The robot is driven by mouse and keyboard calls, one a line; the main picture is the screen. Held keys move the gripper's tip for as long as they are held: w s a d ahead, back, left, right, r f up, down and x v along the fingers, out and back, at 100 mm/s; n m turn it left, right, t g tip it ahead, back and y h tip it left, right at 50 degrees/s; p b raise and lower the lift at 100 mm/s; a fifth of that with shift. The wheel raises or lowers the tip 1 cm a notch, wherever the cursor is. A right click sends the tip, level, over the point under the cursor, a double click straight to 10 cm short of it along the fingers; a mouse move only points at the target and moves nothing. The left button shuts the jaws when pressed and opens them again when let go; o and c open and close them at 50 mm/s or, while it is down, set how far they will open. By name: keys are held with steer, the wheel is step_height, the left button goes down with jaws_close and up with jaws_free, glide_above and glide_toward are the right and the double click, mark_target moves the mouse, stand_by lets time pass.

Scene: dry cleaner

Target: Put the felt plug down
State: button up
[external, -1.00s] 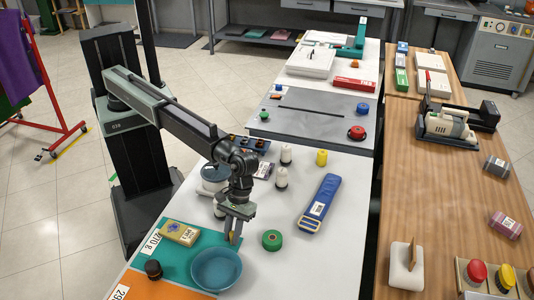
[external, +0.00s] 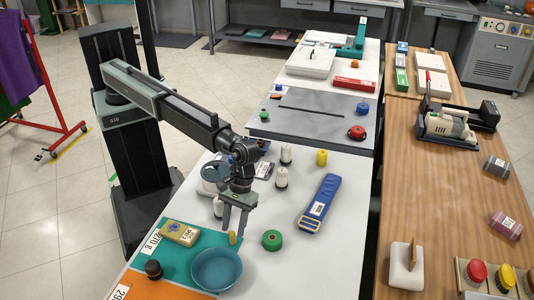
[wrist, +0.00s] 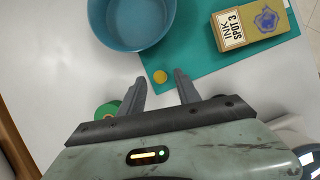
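The felt plug, a small yellow cylinder (external: 232,238), stands upright at the edge of the teal mat (external: 178,258), just behind the blue bowl (external: 217,270). In the wrist view it shows as a yellow disc (wrist: 160,77) at the mat's border, close to the bowl (wrist: 131,20). My gripper (external: 233,229) is open and empty, above the plug. In the wrist view its two fingertips (wrist: 160,79) lie on either side of the plug, with clear gaps.
A green tape roll (external: 272,240) lies right of my gripper. An ink spot box (external: 179,233) and a dark round knob-like piece (external: 153,269) lie at the left. White spools (external: 281,177) and a blue strap (external: 319,203) are further back. The white table at front right is clear.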

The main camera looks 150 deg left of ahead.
steer(key=p+v, duration=0.6)
steer(key=v, duration=0.2)
steer(key=shift+r+p, duration=0.3)
steer(key=shift+r, duration=0.05)
steer(key=shift+s, duration=0.2)
